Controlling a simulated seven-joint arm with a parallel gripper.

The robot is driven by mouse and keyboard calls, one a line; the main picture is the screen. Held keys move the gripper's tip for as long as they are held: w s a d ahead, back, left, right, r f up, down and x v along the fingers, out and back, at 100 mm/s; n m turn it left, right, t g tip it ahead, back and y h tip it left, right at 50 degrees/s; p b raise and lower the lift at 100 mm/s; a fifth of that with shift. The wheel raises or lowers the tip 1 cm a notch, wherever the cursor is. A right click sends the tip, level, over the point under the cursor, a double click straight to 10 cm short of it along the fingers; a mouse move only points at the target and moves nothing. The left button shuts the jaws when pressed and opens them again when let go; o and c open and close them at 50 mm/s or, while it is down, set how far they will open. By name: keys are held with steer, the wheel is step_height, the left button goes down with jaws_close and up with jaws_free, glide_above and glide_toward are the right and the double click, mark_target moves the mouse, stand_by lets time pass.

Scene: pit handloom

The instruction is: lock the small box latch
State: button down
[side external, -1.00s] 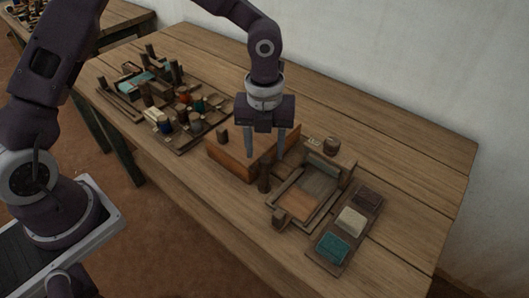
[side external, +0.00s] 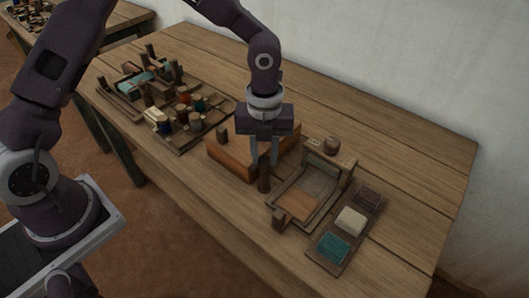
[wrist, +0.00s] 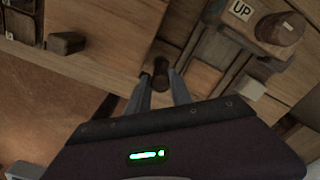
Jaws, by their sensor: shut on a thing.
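The small box (side external: 226,162) is a reddish-brown wooden block in the middle of the table. A dark upright peg (side external: 264,180), which looks like the latch handle, stands at its front right end. My gripper (side external: 264,162) points down over this end, its two fingers shut on the peg's upper part. In the wrist view, the dark round peg (wrist: 160,70) sits between the fingertips of my gripper (wrist: 161,78). The fingers hide part of the box, and I cannot tell the latch's locked state.
A wooden frame with a tray (side external: 299,207) stands right of the box. A board of coloured blocks (side external: 333,247) lies beyond it. Spools and pegs (side external: 188,122) crowd a tray at left. The table's back right is clear.

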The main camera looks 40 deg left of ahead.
steer(key=n, duration=0.8)
steer(key=shift+s+n, duration=0.1)
steer(key=shift+n, duration=0.3)
steer(key=n, duration=0.4)
steer(key=shift+n, duration=0.3)
steer(key=shift+s+r+n, duration=0.1)
steer(key=shift+n, duration=2.1)
steer(key=c, duration=1.1)
jaws_free()
steer(key=shift+c, duration=0.2)
